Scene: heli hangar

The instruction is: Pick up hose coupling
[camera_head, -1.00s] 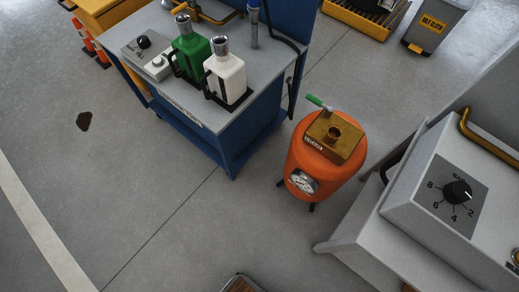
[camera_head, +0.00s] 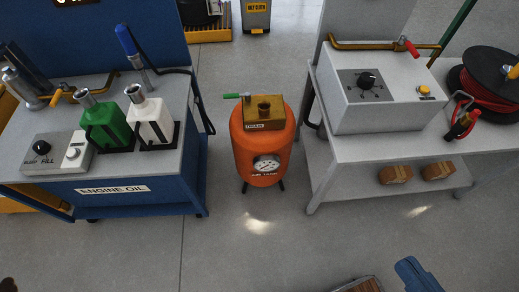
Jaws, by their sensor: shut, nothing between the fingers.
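A small red and black fitting with a curved handle-like loop, which looks like the hose coupling (camera_head: 461,124), is at the front right of the grey bench, beside the hose reel (camera_head: 497,82). It is small in the picture, and I cannot tell exactly how it rests or joins the red hose. An orange air tank (camera_head: 262,150) stands on the floor between the two benches. It has a brass block (camera_head: 264,112) with an upright round port and a green-handled valve on top. My gripper is not in view.
The grey bench (camera_head: 375,150) carries a box with a dial (camera_head: 384,103) and brass pipe; wooden blocks (camera_head: 395,174) lie on its lower shelf. The blue engine oil bench (camera_head: 190,170) holds green and white jugs.

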